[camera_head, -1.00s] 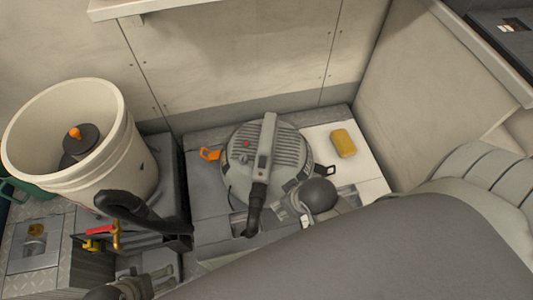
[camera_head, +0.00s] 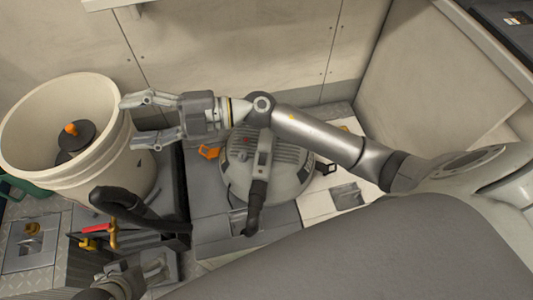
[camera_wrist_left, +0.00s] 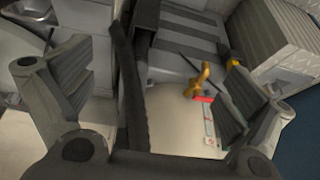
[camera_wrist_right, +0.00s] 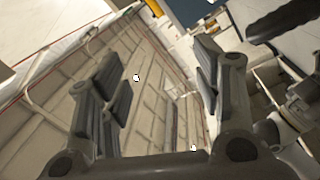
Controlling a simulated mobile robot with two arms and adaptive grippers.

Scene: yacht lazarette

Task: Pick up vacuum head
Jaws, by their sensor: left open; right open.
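The vacuum head (camera_head: 262,172) is a round, light-grey, ribbed lid with a long handle across its top. It sits on a grey base in the middle of the head view, with an orange latch (camera_head: 208,151) at its left and a dark latch at its right. My right arm crosses above it and hides its far part. My right gripper (camera_head: 137,121) is open and empty beside the bucket's right rim, left of the vacuum head. My left gripper (camera_head: 166,266) is open and low at the bottom left, apart from the vacuum head.
A cream bucket (camera_head: 112,168) at left holds a dark object with an orange knob (camera_head: 71,129). A black hose (camera_head: 135,212) and a brass valve with a red handle (camera_head: 97,228) lie near my left gripper. A wall stands behind. A yellow sponge is mostly hidden.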

